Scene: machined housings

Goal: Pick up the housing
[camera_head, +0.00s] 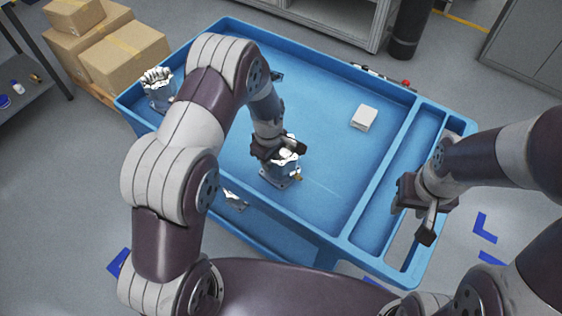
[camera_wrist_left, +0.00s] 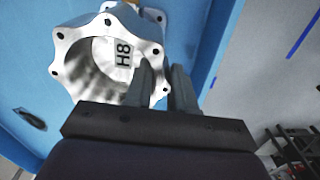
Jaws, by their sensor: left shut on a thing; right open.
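A shiny metal housing (camera_head: 284,168) stands on the floor of the blue cart tray, near its front edge. In the left wrist view the housing (camera_wrist_left: 88,58) shows its scalloped flange, open bore and an "H8" label. My left gripper (camera_head: 282,148) is over it. One finger is inside the bore and the other outside, shut on the housing's wall; the fingers (camera_wrist_left: 167,88) show in the left wrist view. A second housing (camera_head: 158,92) stands in the tray's far left corner. My right gripper (camera_head: 420,207) is open and empty above the cart's right end.
The blue cart (camera_head: 330,130) has a wide tray and narrow compartments on the right. A small white box (camera_head: 364,118) lies in the tray. Cardboard boxes (camera_head: 125,55) stand behind on the left. The middle of the tray is mostly clear.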

